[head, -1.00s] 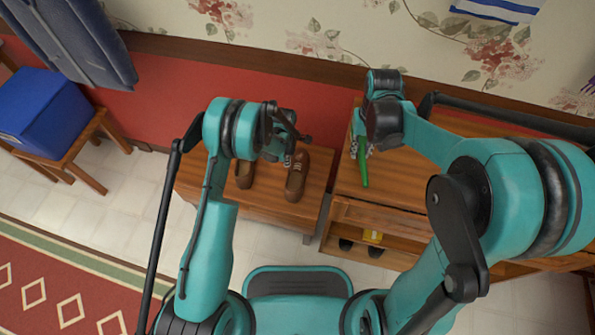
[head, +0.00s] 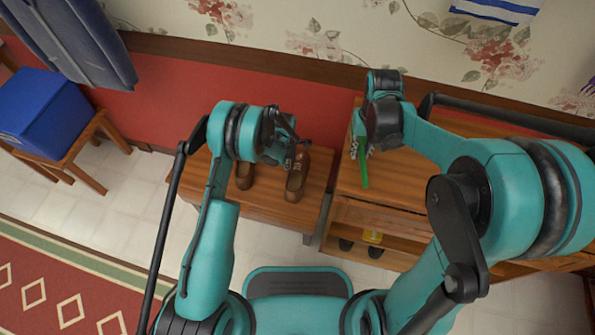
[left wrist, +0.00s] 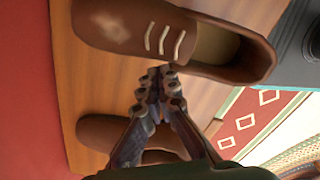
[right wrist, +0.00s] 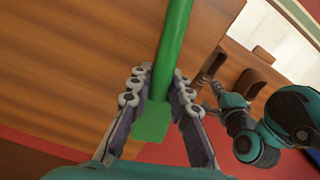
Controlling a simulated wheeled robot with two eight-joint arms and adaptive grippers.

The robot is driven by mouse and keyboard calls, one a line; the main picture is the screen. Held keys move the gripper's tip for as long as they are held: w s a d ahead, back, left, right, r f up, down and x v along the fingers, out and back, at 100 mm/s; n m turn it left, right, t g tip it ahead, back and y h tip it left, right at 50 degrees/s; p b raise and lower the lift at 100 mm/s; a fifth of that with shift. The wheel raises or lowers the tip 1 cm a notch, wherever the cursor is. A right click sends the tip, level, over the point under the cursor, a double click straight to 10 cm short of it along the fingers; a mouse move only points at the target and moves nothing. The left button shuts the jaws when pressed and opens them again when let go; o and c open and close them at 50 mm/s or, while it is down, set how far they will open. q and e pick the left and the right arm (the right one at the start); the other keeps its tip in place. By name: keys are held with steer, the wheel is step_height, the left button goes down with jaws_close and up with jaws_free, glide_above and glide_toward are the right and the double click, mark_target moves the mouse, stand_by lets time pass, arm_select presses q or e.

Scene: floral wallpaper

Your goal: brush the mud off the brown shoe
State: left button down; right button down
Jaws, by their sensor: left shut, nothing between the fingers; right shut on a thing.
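Two brown shoes stand on a low wooden bench. The right shoe (head: 297,178) shows a pale smear on its toe in the left wrist view (left wrist: 112,24). The left shoe (head: 244,176) is partly hidden by my left arm; it also shows in the left wrist view (left wrist: 105,130). My left gripper (head: 290,160) is shut and empty, over the bench close beside the right shoe; its fingertips (left wrist: 158,90) lie between the two shoes in the left wrist view. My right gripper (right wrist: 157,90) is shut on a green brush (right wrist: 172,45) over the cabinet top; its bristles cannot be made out.
A wooden cabinet (head: 350,185) stands right of the bench, with dark shoes (head: 346,244) and a yellow item (head: 373,237) on its lower shelf. A blue box (head: 42,112) sits on a stool at the left. The tiled floor before the bench is clear.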

arm_select(q)
steer(key=shift+f, duration=0.35)
